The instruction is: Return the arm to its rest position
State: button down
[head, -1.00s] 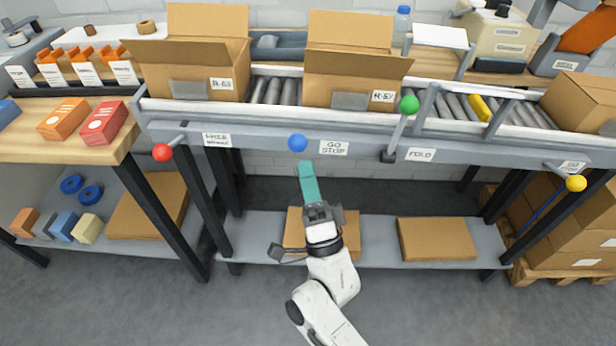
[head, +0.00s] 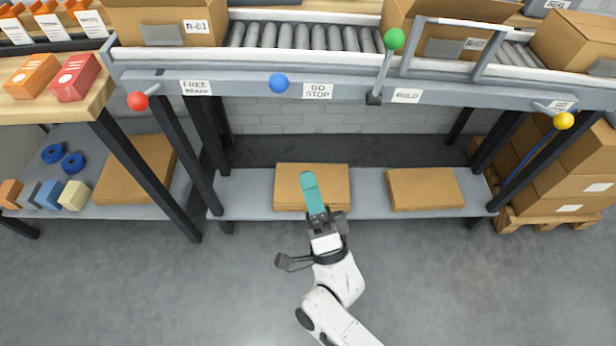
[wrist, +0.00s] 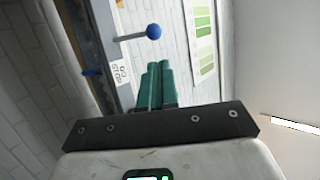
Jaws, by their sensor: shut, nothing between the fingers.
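My gripper (head: 311,190) has teal fingers that are shut with nothing between them. In the head view it is in front of the conveyor bench, over the lower shelf's middle cardboard stack as seen from above, clear of the lever knobs. My white arm reaches up to it from the bottom of the picture. In the wrist view the shut fingers (wrist: 155,80) point toward the bench front, with the blue knob (wrist: 153,31) beyond them.
The bench front carries a red knob (head: 138,101), a blue knob (head: 279,82), a green-knobbed lever (head: 394,40) and a yellow knob (head: 564,120). Flat cardboard (head: 425,189) lies on the lower shelf (head: 366,205). Boxes on a pallet (head: 540,222) stand at right. The floor in front is clear.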

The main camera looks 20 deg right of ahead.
dwell(0.4)
notch_tip(320, 180, down, 10)
jog(key=w+d+n+g+y, duration=0.2)
jog(key=w+n+g+y, duration=0.1)
jog(key=n+g, duration=0.7)
jog(key=s+d+f+n+g+h, duration=0.2)
jog(key=s+d+f+g, duration=0.25)
jog(key=s, duration=0.25)
jog(key=s+d+f+n+g+h, duration=0.1)
jog(key=s+d+f+g, duration=0.3)
jog(key=s+g, duration=0.15)
jog(key=s+d+n+g+h, duration=0.1)
jog(key=s+d+g, duration=0.15)
jog(key=s, duration=0.45)
jog(key=s+d+g, duration=0.2)
jog(key=s+g, duration=0.1)
jog(key=s, duration=0.3)
notch_tip(320, 180, up, 17)
jog(key=p, duration=1.6)
